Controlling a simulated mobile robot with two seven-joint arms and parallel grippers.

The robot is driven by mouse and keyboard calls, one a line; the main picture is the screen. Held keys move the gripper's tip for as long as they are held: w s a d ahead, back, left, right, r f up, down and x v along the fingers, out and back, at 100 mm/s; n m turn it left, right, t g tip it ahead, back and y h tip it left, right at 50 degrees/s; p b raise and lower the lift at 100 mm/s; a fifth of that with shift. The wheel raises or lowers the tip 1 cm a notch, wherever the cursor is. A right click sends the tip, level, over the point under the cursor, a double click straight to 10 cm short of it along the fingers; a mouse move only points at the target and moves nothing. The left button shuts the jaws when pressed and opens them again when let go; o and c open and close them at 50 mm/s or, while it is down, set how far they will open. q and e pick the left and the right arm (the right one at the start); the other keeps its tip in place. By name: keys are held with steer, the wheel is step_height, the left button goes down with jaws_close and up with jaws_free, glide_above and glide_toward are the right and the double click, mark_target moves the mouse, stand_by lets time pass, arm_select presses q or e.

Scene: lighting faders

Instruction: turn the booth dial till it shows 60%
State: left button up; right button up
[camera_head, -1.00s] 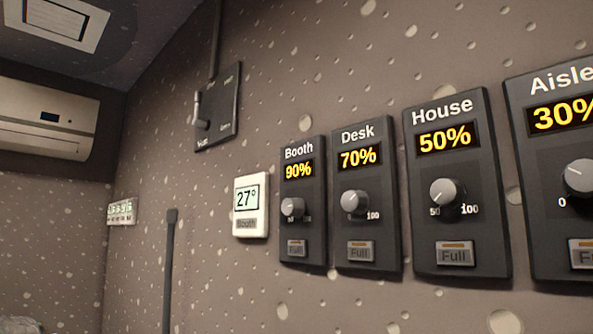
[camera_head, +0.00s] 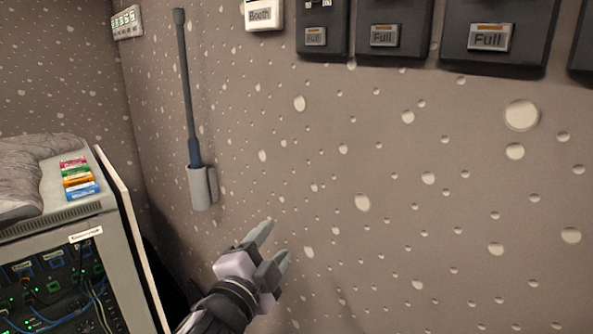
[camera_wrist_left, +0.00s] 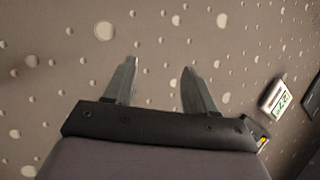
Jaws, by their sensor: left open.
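The dark Booth panel (camera_head: 322,31) is cut off by the top edge of the head view. Its Full button (camera_head: 316,37) shows, but its readout and most or all of its dial are out of frame there. My left gripper (camera_head: 276,240) is open and empty, well below the panel and in front of the bare wall. In the left wrist view its two fingers (camera_wrist_left: 159,66) stand apart with only wall between them. A dark panel with a bit of yellow (camera_wrist_left: 260,138), probably the Booth one, is mostly hidden behind the gripper body there. My right gripper is not in view.
The white thermostat (camera_head: 264,14) is left of the Booth panel; the Desk (camera_head: 393,37) and House (camera_head: 493,38) panels are to its right. A dark rod in a grey holder (camera_head: 201,187) is on the wall at left. An equipment rack (camera_head: 62,270) stands at lower left.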

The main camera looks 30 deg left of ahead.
arm_select(q)
steer(key=d+r+m+t+h, duration=0.35)
steer(key=r+m+h, duration=0.25)
steer(key=r+m, duration=0.4)
steer(key=d+r+m+t+h, duration=0.35)
steer(key=r+m+h, duration=0.35)
steer(key=r, duration=0.5)
steer(key=s+d+r+m+g+h, duration=0.35)
steer(key=m+g+h, duration=0.35)
steer(key=m, duration=0.9)
steer(key=s+d+r+m+g+h, duration=0.2)
steer(key=d+r+m+g+h, duration=0.25)
steer(key=m+g, duration=0.8)
steer(key=w+a+r+m+t+y, duration=0.2)
steer(key=a+r+m+t+y, duration=0.2)
steer(key=a+t+y, duration=0.3)
steer(key=w+a+r+m+t+y, duration=0.3)
steer(key=a+r+m+t+y, duration=0.2)
steer(key=a+y, duration=0.35)
steer(key=p+x, duration=0.2)
steer(key=x, duration=0.4)
steer(key=shift+d+f, duration=0.3)
steer(key=shift+f, duration=0.1)
jaws_close()
